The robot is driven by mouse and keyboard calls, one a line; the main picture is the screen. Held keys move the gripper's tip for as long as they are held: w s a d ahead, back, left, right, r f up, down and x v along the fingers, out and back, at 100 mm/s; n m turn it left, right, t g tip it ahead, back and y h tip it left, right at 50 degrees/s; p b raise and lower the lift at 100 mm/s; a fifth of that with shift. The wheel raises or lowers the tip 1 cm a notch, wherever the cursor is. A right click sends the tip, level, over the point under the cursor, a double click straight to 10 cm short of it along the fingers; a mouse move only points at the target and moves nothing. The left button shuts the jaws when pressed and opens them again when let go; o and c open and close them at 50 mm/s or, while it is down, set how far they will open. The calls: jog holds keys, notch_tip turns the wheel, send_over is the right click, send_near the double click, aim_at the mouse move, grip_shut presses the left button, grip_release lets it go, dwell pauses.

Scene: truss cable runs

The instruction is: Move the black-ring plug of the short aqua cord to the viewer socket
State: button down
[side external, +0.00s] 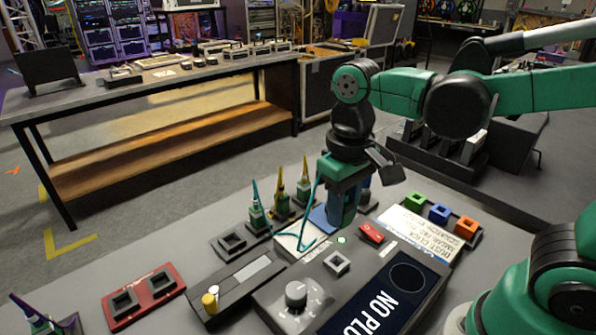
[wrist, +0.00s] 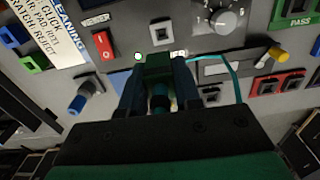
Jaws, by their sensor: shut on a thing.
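My gripper (side external: 343,215) is shut on a plug with a green body (wrist: 155,70), held above the panel. In the wrist view the plug sits between my two fingers (wrist: 158,85). Its lower end and any black ring are largely hidden. An aqua cord (side external: 316,200) runs from beside my gripper down and along the panel to the left; in the wrist view it arcs right (wrist: 232,68). A white-rimmed square socket (side external: 337,262) on the dark device looks empty; it is just ahead of my fingers in the wrist view (wrist: 162,32).
Upright plugs (side external: 281,205) stand behind left of my gripper. A red switch (side external: 372,233), a lit green lamp (side external: 341,239) and a grey dial (side external: 296,294) surround the white socket. Green, blue and orange sockets (side external: 439,212) are at right. A red double socket (side external: 145,297) is at left.

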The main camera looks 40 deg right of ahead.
jog(key=shift+s+a+f, duration=0.2)
jog(key=shift+a+f, duration=0.05)
jog(key=shift+f, duration=2.75)
jog(key=shift+f, duration=0.8)
jog(key=c, duration=0.5)
grip_release()
jog(key=shift+c, duration=0.2)
jog(key=shift+r, duration=2.5)
jog(key=shift+r, duration=2)
